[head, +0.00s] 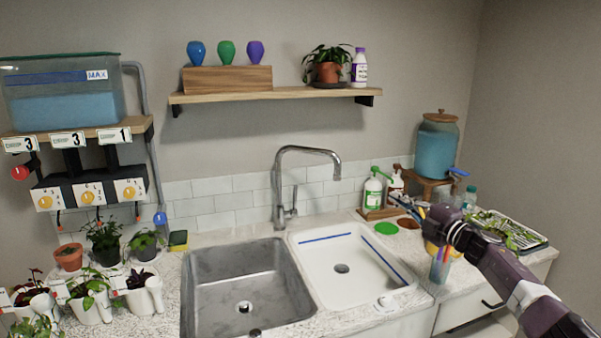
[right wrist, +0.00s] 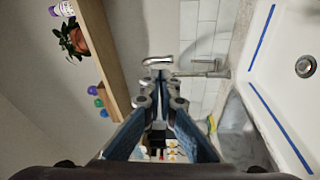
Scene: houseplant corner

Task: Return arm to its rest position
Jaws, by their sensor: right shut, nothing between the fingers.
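My right arm, purple and dark, reaches in from the lower right in the head view. Its gripper end (head: 438,228) is over the counter to the right of the white basin, in front of the cup with coloured items. In the right wrist view my right gripper (right wrist: 158,85) has its fingers brought together, with nothing held between them. Its fingertips are hard to make out in the head view. My left gripper is not in view.
A steel sink (head: 240,285) and white basin (head: 340,262) sit below a tall faucet (head: 278,185). The clear cup (head: 440,268) is close under my right arm. A plant tray (head: 532,245) and blue dispenser (head: 437,150) stand right. Potted plants crowd the left; a wall shelf (head: 270,95) hangs above.

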